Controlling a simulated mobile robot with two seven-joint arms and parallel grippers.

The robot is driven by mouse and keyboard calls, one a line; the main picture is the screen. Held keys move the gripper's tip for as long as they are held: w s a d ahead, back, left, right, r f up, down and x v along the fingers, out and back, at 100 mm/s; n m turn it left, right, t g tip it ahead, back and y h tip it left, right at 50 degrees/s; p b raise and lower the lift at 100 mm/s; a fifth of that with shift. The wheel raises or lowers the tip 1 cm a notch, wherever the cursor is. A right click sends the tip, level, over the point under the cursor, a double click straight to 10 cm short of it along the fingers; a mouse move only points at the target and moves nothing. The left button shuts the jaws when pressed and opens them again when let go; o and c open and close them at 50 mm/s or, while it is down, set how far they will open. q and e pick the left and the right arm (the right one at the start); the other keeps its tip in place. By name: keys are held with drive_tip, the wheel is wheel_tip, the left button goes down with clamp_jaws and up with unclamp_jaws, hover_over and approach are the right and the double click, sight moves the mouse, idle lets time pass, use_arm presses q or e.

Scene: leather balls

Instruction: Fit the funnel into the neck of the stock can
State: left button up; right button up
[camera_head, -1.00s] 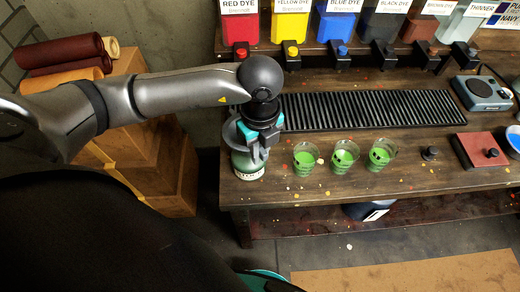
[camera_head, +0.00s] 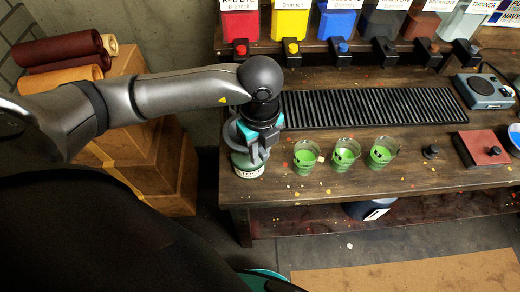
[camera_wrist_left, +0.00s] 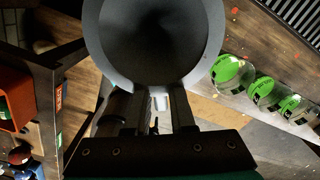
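My left gripper (camera_head: 259,150) is above the left end of the bench, pointing down. Its fingers reach under the rim of a grey funnel (camera_wrist_left: 150,35) and appear shut on it; the fingertips are hidden by the funnel. In the head view the funnel's rim (camera_head: 232,132) shows left of the gripper. The stock can (camera_head: 247,168), green with a pale label, stands on the bench directly below. Its neck is hidden by the funnel and gripper, so I cannot tell whether the spout is inside it. My right gripper is not in view.
Several glasses of green liquid (camera_head: 344,156) stand close to the right of the can. A black ribbed drain mat (camera_head: 370,107) lies behind them. Dye containers with taps (camera_head: 291,25) line the back. The bench's left edge is near the can.

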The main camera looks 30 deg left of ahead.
use_arm(q)
drive_tip(key=o, duration=0.4)
wheel_tip(320, 180, up, 15)
drive_tip(key=shift+r+p, duration=0.15)
drive_tip(key=shift+p, duration=0.45)
